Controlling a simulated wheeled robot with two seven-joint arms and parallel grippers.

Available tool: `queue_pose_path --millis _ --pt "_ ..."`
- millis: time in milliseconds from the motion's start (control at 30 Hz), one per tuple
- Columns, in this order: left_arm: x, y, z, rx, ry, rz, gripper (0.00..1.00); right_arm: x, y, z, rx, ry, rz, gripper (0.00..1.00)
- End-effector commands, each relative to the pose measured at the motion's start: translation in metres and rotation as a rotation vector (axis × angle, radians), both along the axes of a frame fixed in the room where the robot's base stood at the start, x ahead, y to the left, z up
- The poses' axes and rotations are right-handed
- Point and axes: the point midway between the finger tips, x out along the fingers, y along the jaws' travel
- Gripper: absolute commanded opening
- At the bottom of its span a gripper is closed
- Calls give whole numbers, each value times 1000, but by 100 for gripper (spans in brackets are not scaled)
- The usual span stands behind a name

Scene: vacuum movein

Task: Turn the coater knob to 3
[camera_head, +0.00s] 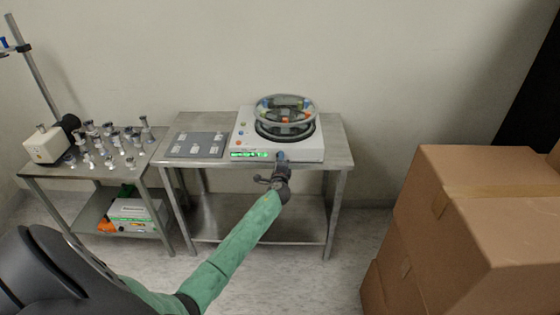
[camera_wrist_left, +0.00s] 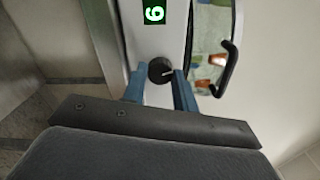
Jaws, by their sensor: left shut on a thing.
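The white spin coater (camera_head: 308,151) stands on a steel table, with a round clear lid (camera_head: 288,98) raised above its dark bowl. Its front carries a green lit display (camera_head: 250,154). The black coater knob (camera_wrist_left: 160,70) shows in the left wrist view between the tips of my blue fingers, with a pale pointer mark on it. The display (camera_wrist_left: 154,12) there shows a green digit lying on its side, a 6 or a 9. My left gripper (camera_head: 281,156) reaches the coater's front and is shut on the knob; it also shows in the wrist view (camera_wrist_left: 160,84). My right gripper is out of view.
A grey plate (camera_head: 196,144) with small pieces lies left of the coater. A side table (camera_head: 60,165) holds several glass pieces and a white device (camera_head: 46,145). Cardboard boxes (camera_head: 480,220) stand at the right. The floor between table and boxes is clear.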

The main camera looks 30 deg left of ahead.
Motion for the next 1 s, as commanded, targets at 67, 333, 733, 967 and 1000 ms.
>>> queue_pose_path --millis 67,333,733,967,1000 --pt "0 -1 -2 0 2 -2 6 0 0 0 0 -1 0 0" --pt "0 -1 -2 -1 2 -1 32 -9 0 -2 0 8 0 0" --pt "-1 -1 -1 -1 1 -1 50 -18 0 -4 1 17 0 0" --pt "-21 -13 -4 -1 1 -1 50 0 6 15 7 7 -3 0" --pt "-26 -17 -4 -2 0 -2 50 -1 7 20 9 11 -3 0"
